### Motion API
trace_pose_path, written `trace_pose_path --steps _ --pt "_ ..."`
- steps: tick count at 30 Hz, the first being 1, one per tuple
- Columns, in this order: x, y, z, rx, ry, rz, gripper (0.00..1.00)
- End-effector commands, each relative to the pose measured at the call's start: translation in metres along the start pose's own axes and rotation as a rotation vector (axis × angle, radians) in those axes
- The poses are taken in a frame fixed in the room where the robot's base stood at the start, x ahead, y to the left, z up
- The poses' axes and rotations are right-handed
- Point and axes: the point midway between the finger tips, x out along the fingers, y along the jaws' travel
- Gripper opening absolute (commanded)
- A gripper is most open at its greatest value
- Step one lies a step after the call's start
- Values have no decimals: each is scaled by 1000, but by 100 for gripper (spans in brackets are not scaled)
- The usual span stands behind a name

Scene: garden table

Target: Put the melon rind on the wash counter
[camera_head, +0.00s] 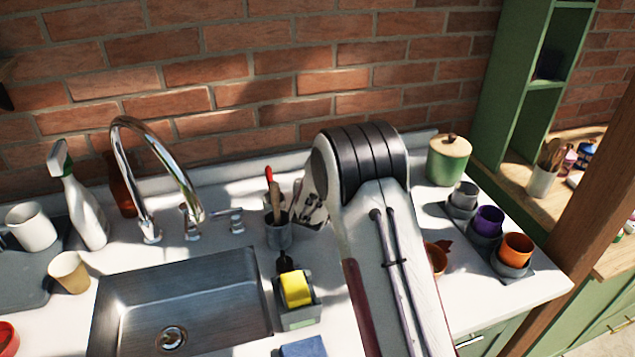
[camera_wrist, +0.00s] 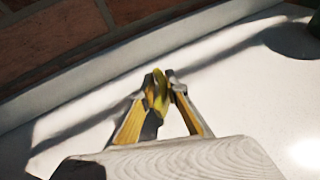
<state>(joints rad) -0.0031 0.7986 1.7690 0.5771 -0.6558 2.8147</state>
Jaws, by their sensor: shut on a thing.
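The melon rind (camera_wrist: 160,97) is a small yellow-green piece in the wrist view. It stands upright between the fingertips of my gripper (camera_wrist: 163,88), which is shut on it. The wash counter (camera_head: 468,287) is the white top around the sink in the head view. It also fills much of the wrist view (camera_wrist: 245,95), behind and below the rind. I cannot tell whether the rind touches the counter. In the head view my arm hides the gripper and the rind.
The steel sink (camera_head: 215,292) and faucet (camera_head: 152,180) are left of my arm. A utensil cup (camera_head: 278,235) and sponge holder (camera_head: 298,318) stand close to its left. A green canister (camera_head: 448,163) and several cups, including a purple one (camera_head: 487,221), stand right. The brick wall (camera_head: 260,90) is behind.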

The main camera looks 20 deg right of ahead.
Motion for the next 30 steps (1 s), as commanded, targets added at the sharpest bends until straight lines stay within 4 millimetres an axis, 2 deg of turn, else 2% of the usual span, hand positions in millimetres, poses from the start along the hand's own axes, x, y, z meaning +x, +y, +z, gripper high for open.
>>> trace_pose_path --steps 4,20,21,22,30 --pt "4 0 -10 0 -1 1 0" --pt "6 0 -15 0 -1 0 0" --pt "6 0 -14 1 -1 0 21" --pt "6 0 -14 1 -1 0 29" --pt "6 0 -14 1 -1 0 30"
